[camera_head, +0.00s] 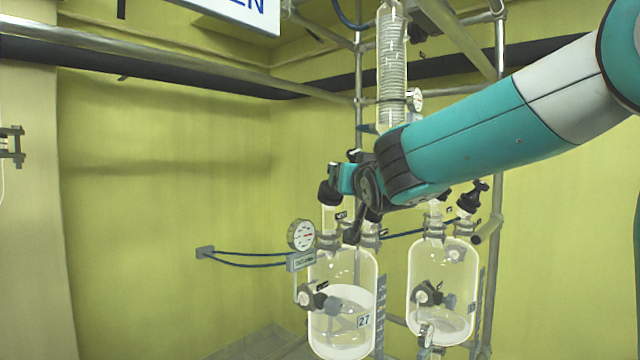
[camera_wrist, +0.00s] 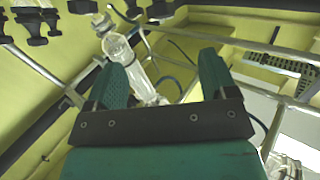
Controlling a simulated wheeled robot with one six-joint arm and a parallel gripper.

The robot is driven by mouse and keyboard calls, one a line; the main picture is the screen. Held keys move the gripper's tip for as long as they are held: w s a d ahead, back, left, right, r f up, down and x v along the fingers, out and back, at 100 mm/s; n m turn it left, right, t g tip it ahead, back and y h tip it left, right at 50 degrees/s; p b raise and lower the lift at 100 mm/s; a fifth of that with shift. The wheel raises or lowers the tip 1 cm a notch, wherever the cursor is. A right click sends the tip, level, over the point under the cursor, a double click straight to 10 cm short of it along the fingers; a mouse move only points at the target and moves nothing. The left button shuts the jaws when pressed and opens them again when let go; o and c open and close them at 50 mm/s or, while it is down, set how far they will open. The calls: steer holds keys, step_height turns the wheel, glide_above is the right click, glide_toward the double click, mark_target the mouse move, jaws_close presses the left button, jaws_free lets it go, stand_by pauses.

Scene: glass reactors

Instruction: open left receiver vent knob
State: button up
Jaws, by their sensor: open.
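The left receiver (camera_head: 345,274) is a clear glass vessel with pale liquid and a "27" tag, low in the head view. Dark fittings cap its necks. A dark knob-like piece (camera_head: 373,214) by its right neck is partly behind my wrist, and I cannot tell surely that it is the vent knob. My arm reaches in from the right, its end over the receiver's top; the fingers are not clear there. In the wrist view my gripper (camera_wrist: 163,68) is open, with two teal fingers apart. A glass tube (camera_wrist: 118,48) shows beyond and between them; nothing is visibly held.
A second receiver (camera_head: 441,270) stands to the right, with a black knob (camera_head: 472,198) on top. A round gauge (camera_head: 301,235) sits left of the left receiver. A coiled glass condenser (camera_head: 391,70) and metal frame poles (camera_head: 499,110) rise behind. The left wall side is open.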

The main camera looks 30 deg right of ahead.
steer(key=p+x, duration=0.8)
steer(key=x, duration=0.8)
steer(key=shift+r, duration=0.15)
steer(key=shift+w+d+f, duration=0.2)
steer(key=shift+w, duration=0.35)
steer(key=c, duration=0.9)
steer(key=shift+d+f+n+y, duration=0.1)
steer(key=shift+n+y, duration=0.4)
